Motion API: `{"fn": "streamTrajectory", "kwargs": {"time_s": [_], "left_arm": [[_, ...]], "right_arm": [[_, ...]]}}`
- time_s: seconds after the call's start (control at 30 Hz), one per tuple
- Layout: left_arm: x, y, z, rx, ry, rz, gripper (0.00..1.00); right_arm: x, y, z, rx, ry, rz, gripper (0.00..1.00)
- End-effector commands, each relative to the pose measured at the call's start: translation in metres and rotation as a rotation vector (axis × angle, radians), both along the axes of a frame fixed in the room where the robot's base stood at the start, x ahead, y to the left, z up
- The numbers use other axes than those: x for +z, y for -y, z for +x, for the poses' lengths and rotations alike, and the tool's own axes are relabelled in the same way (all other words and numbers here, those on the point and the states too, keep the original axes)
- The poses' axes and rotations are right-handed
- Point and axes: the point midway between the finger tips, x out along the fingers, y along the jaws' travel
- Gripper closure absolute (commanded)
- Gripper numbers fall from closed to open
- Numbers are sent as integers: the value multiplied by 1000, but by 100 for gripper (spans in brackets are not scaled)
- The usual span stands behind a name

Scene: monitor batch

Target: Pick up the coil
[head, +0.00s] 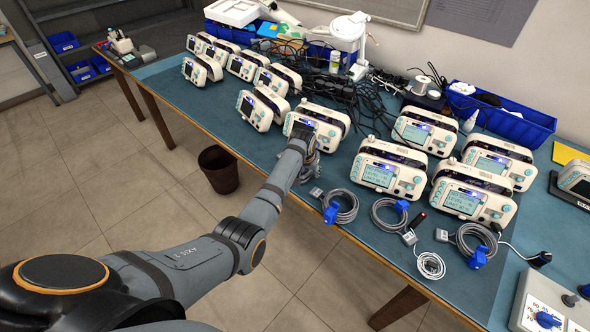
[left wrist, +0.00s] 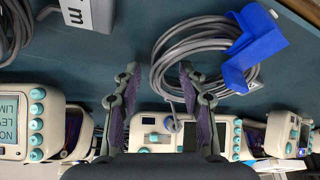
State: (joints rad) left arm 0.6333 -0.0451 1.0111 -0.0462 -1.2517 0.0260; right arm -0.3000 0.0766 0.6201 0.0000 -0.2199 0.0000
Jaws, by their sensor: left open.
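A grey cable coil (head: 350,215) with a blue clip (head: 331,212) lies on the blue table. More grey coils with blue clips lie to its right, one in the middle (head: 375,218) and one further right (head: 462,240). In the left wrist view the open, empty fingers (left wrist: 158,70) stand apart. A grey coil (left wrist: 160,62) with a blue clip (left wrist: 246,50) lies beyond the right fingertip, with no visible grip on it. My right gripper is not in view.
White monitors with teal knobs stand behind the coils, one of them (head: 378,175) close by. A white cable coil (head: 431,266) lies nearer the table's front edge. A blue bin (head: 515,125) stands at the back. A dark waste bin (head: 218,170) is on the floor.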

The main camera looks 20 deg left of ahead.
Motion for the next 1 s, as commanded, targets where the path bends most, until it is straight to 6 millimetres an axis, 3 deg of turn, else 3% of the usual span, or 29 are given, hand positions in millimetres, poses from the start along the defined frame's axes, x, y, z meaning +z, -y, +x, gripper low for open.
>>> {"fn": "streamTrajectory", "kwargs": {"time_s": [0.07,0.37,0.77,1.0], "left_arm": [[0,0,0,0,0,0,58],[0,0,0,0,-1,0,99],[1,0,0,0,0,1,100],[11,-2,0,1,1,1,100]], "right_arm": [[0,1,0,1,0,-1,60],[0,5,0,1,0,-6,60],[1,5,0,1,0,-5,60],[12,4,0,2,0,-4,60]]}}
